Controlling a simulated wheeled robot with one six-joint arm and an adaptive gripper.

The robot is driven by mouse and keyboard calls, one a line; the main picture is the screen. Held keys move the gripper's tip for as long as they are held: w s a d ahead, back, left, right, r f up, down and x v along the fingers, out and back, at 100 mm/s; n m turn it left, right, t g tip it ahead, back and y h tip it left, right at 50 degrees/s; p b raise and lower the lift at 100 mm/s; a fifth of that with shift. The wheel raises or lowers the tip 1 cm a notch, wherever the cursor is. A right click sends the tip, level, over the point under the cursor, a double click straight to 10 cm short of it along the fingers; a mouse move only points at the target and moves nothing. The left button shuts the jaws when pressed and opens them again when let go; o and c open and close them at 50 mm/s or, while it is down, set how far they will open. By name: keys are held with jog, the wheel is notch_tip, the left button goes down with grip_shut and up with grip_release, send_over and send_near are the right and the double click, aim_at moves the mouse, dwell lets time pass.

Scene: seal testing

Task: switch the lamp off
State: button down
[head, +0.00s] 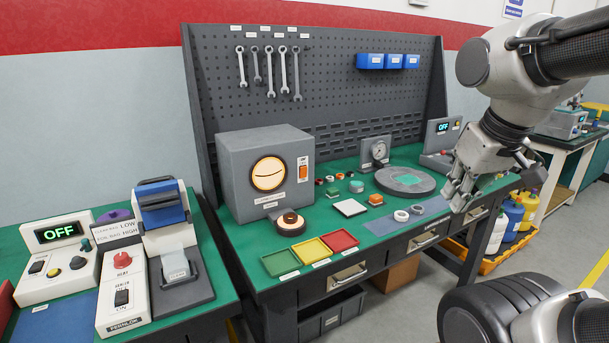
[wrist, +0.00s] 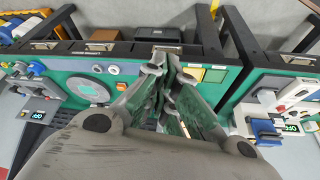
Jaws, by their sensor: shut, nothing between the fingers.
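The lamp looks to be the grey box (head: 266,171) on the green bench top, at the left of the pegboard. Its round window (head: 268,173) glows warm orange-white, so it is lit. An orange rocker switch (head: 303,169) sits on its front face, right of the window. My gripper (head: 458,197) is shut and empty, over the right front part of the bench, well apart from the box and switch. In the wrist view its fingers (wrist: 170,68) point at the bench's front edge; I cannot make out the lamp box there.
Green, yellow and red trays (head: 311,250) lie in front of the box. A round dark plate (head: 405,181), a gauge (head: 376,151) and small rings stand between the box and my gripper. A left bench (head: 215,300) holds devices, including an OFF display (head: 59,233).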

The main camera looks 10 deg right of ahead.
aim_at(304, 172)
jog(key=w+a+f+n+t, duration=0.2)
jog(key=w+n, duration=0.1)
jog(key=w, duration=0.7)
jog(key=w+a+f+n+t+y, duration=0.15)
jog(key=w+n, duration=0.25)
jog(key=w, duration=0.6)
jog(key=w+a+f+n+t, duration=0.1)
jog(key=w+f+n+t, duration=0.2)
jog(key=w, duration=0.6)
jog(key=w+a+f+n+t+y, duration=0.4)
jog(key=w+a+f+n+t, duration=0.2)
jog(key=a+f+n, duration=0.3)
notch_tip(304, 172, down, 3)
jog(key=shift+w+r+n+t, duration=0.25)
jog(key=shift+n+t, duration=0.4)
jog(key=shift+n, duration=0.55)
jog(key=shift+y, duration=0.25)
jog(key=x, duration=1.4)
